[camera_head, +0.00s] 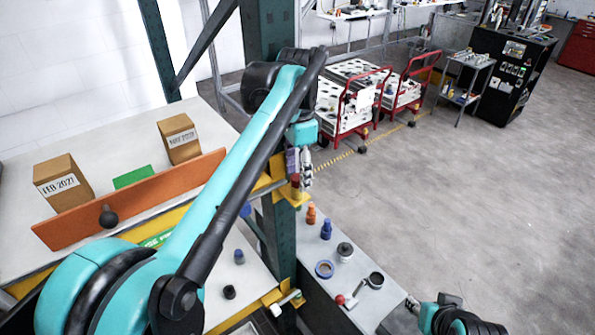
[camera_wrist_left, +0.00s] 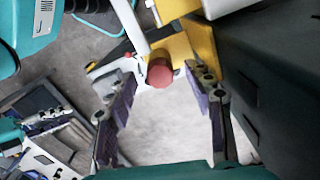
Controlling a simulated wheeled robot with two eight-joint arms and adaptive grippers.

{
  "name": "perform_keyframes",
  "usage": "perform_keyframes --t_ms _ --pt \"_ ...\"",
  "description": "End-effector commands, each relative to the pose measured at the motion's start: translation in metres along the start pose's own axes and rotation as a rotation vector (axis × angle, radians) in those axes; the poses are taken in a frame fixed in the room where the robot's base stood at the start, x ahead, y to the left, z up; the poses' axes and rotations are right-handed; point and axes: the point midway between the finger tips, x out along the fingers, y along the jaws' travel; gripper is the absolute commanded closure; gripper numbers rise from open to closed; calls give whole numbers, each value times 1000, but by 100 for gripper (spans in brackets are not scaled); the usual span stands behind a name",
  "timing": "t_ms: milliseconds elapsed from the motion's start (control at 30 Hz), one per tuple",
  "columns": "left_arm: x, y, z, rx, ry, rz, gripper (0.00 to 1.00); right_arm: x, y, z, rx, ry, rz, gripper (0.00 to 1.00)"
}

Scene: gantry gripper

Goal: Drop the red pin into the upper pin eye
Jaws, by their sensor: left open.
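The red pin shows in the left wrist view as a round red head (camera_wrist_left: 160,73) between and beyond the fingertips, against a yellow bracket (camera_wrist_left: 181,48). In the head view the yellow bracket (camera_head: 279,169) is on the dark green post, at the upper shelf's corner. I cannot tell whether the pin is inside the upper pin eye; the eye's hole is hidden. My left gripper (camera_head: 300,178) hangs beside this bracket, and its open fingers (camera_wrist_left: 165,103) show no contact with the red head. My right gripper (camera_head: 411,303) is small at the lower right, its jaws unclear.
An orange board (camera_head: 135,199) edges the upper shelf, with two cardboard boxes (camera_head: 63,181) behind it. A lower yellow bracket (camera_head: 272,297) is on the post. Bottles, a tape roll (camera_head: 324,269) and a red-ended tool (camera_head: 341,299) lie on the lower bench. Open floor lies right.

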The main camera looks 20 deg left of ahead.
Motion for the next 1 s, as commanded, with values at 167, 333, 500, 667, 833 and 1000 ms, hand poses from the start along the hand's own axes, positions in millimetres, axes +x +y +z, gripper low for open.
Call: perform_keyframes --t_ms 167,333,500,667,833,1000 --pt "-8 0 0 0 0 0 48 0 0 0 0 0 0 60" --pt "-39 0 0 0 0 0 48 0 0 0 0 0 0 60" --pt "-77 0 -1 0 0 0 48 0 0 0 0 0 0 60" --pt "-103 -1 -1 0 0 0 48 0 0 0 0 0 0 60" --pt "-117 0 0 0 0 0 48 0 0 0 0 0 0 60" --pt "-120 0 0 0 0 0 48 0 0 0 0 0 0 60"
